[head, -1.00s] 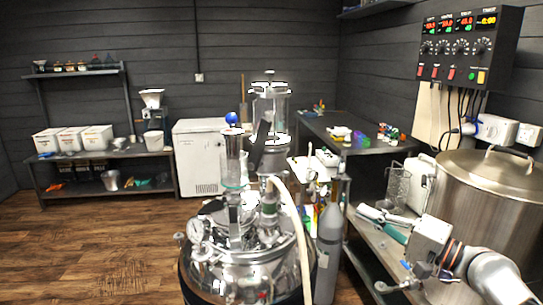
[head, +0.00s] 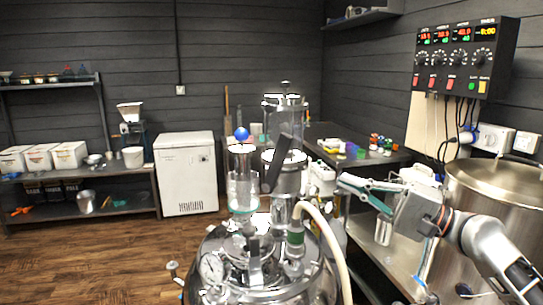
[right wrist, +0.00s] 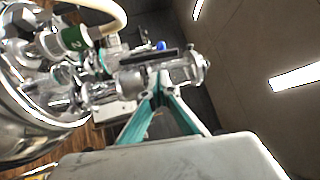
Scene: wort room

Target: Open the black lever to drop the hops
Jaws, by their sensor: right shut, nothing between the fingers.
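The black lever (head: 278,162) is a flat dark bar, standing tilted between two clear glass cylinders above the steel kettle. It seems to show as a dark bar in the right wrist view (right wrist: 148,57). The left glass cylinder (head: 242,185) has a blue ball (head: 241,133) at its top; the right one (head: 285,180) stands just behind the lever. My right gripper (head: 342,182) is shut and empty, to the right of the lever and apart from it. Its fingertips (right wrist: 163,76) meet in front of the glassware in the right wrist view. My left gripper is out of view.
The steel kettle (head: 215,285) with gauge and fittings fills the bottom middle. A pale hose (head: 328,238) curves down its right side. A big lidded pot (head: 500,190) and steel bench stand at right. A white chest (head: 186,170) is behind; wooden floor lies open at left.

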